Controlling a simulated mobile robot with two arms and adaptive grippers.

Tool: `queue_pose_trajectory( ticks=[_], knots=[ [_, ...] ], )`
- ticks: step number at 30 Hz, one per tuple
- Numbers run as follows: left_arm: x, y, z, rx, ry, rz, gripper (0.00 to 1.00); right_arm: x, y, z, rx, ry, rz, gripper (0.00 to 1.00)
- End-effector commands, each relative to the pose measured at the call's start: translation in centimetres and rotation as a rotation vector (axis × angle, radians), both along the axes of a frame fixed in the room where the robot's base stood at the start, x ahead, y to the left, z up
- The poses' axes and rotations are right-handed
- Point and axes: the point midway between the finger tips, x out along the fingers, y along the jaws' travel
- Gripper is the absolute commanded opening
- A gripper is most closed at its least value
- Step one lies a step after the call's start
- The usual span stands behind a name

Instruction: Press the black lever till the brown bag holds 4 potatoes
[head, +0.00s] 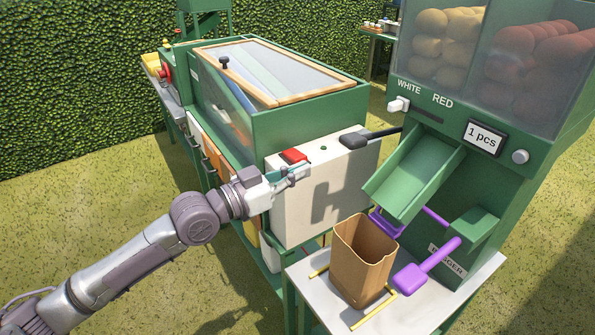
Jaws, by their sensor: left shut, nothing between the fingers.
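The black lever (370,138) sticks out from the left side of the green potato dispenser (418,185). The open brown bag (364,266) stands upright on the white table below the chute; no potato shows in it, but its bottom is hidden. Pale potatoes (445,45) and red potatoes (530,58) fill two hopper compartments. My left gripper (297,174) is shut and empty, left of the lever and apart from it, by a cream box with a red button (294,156). My right gripper is out of view.
A display (483,137) reads "1 pcs". A white selector (398,104) sits under "WHITE". A green machine with a framed glass lid (280,70) stands behind. Grass at lower left is free apart from my arm.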

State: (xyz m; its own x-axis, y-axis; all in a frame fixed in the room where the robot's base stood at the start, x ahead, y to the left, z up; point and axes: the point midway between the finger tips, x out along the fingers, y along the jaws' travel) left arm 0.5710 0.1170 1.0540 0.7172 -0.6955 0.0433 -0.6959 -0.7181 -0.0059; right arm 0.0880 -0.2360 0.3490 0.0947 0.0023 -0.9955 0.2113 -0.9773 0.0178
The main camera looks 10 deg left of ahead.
Motion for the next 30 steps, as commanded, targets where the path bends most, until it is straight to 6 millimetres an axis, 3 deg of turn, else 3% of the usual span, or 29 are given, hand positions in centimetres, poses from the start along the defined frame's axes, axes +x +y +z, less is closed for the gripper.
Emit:
queue_pose_trajectory(
  ticks=[7, 30],
  knots=[
    [0.01, 0.01, 0.01, 0.0, 0.0, 0.0, 0.0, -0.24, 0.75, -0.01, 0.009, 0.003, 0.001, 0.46],
    [0.01, 0.01, 0.01, 0.0, 0.0, 0.0, 0.0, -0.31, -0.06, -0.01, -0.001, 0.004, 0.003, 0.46]
  ],
)
